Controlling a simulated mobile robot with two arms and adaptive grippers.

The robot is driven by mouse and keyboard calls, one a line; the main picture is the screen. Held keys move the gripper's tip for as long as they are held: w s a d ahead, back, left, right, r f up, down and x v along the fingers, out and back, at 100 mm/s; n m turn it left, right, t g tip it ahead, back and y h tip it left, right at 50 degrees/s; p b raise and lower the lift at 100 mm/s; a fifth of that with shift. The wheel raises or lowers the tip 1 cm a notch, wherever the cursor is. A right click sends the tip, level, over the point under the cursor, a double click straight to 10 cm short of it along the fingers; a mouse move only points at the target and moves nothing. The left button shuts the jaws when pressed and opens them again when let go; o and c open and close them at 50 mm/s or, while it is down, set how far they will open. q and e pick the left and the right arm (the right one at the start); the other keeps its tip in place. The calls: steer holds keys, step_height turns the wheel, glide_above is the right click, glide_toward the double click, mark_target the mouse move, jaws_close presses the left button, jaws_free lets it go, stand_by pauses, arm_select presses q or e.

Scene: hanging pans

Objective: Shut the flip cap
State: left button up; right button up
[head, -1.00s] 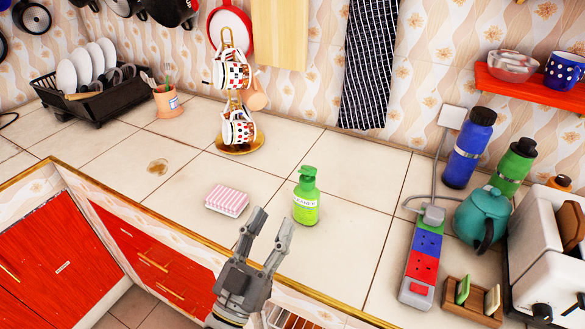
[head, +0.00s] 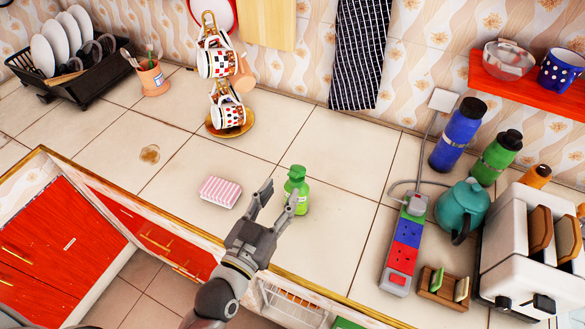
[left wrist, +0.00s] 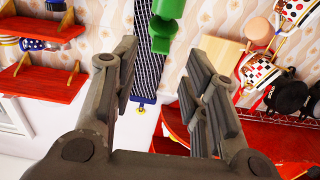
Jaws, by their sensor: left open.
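A green bottle (head: 298,196) with a white label stands upright on the tiled counter. Its green top (head: 296,172) has a part jutting up to one side; at this size I cannot tell for sure how far the cap stands open. The top also shows in the left wrist view (left wrist: 163,25) at the upper edge, beyond the fingers. My left gripper (head: 280,192) is open and empty, with its fingers pointing at the bottle. Its right finger overlaps the bottle's left edge in the head view; contact cannot be told. My right gripper is not in view.
A pink striped sponge (head: 220,192) lies left of the bottle. A mug rack (head: 228,118) stands behind. A power strip (head: 403,250), teal teapot (head: 463,207) and toaster (head: 520,250) stand at the right. The counter's gold front edge (head: 180,228) runs below my arm.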

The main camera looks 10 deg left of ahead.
mark_target(292, 174)
arm_select(q)
steer(key=p+x, duration=0.1)
steer(key=x, duration=0.6)
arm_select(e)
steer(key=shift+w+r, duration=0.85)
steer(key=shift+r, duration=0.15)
arm_select(q)
steer(key=c, duration=0.7)
steer(key=shift+s+a+f+t+b, duration=0.1)
steer(key=shift+f+t+b, duration=0.35)
steer(key=shift+b, duration=0.8)
steer(key=shift+c, duration=0.3)
steer(key=shift+b, duration=0.35)
steer(key=shift+s, duration=0.1)
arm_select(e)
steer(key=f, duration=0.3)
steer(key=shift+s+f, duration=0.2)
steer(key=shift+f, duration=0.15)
arm_select(q)
steer(key=shift+r, duration=0.1)
